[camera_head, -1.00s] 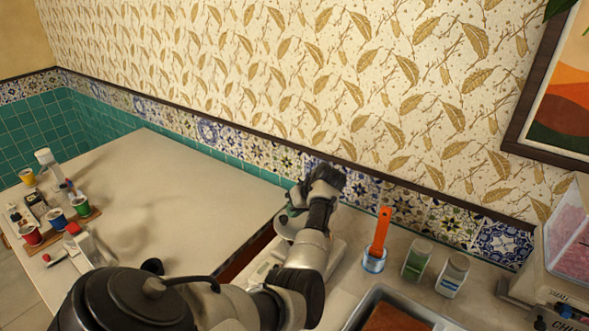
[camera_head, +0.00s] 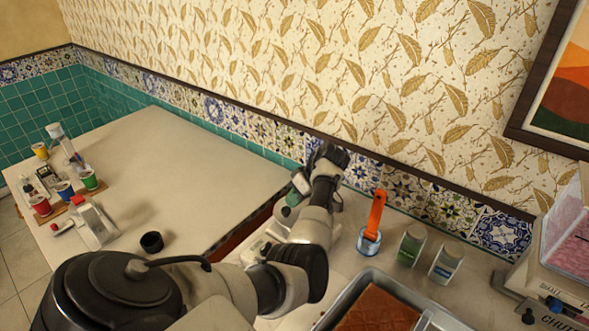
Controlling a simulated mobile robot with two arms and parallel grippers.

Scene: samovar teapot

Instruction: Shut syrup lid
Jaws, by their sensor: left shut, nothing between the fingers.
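My left gripper (camera_head: 329,157) is at the end of the arm that runs up the middle of the head view. It is shut and empty, close to the tiled wall strip. A small pale and green object (camera_head: 294,199) shows just left of the gripper, mostly hidden by my arm. I cannot tell if it is the syrup container, or if a lid on it is open. My right gripper is not in view.
An orange-handled tool (camera_head: 375,216) stands in a small blue-and-white jar (camera_head: 368,242). A metal tray (camera_head: 430,316) is at the front. The left counter's middle is clear.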

